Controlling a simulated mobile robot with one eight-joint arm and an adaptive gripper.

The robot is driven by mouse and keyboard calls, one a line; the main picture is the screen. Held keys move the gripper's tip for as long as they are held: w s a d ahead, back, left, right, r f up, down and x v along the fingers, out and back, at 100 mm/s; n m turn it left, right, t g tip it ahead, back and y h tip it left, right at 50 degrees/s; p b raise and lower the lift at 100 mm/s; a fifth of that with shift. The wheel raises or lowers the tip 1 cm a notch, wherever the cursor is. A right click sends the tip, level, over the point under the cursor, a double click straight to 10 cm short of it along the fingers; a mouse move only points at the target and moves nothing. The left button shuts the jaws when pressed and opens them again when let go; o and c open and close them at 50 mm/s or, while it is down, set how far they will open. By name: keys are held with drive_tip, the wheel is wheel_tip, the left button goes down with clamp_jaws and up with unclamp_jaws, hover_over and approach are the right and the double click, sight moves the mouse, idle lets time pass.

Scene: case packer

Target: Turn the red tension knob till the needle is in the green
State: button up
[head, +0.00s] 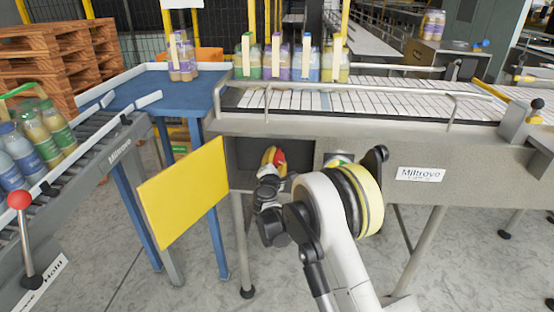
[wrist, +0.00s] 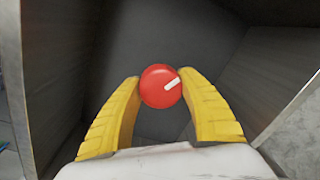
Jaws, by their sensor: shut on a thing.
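The red tension knob (wrist: 157,88) sits inside a dark recess, with a white pointer mark toward the upper right in the wrist view. My gripper (wrist: 160,92) has its two yellow fingers on either side of the knob, shut on it. In the head view the knob (head: 280,156) shows at the fingertips of my gripper (head: 273,157), inside the opening in the machine's front. A gauge with some green (head: 340,159) is partly visible to the right of the opening, mostly behind my arm. Its needle cannot be made out.
A yellow door panel (head: 182,193) stands open left of the recess. The recess walls (wrist: 285,75) are close around my gripper. Above is a conveyor (head: 370,97) with several bottle packs. A red-topped lever (head: 20,200) stands at the far left.

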idle(0.5)
drive_tip(key=o, duration=1.2)
drive_tip(key=s, duration=1.2)
drive_tip(key=shift+a+r, duration=0.3)
drive_tip(key=shift+a, duration=0.1)
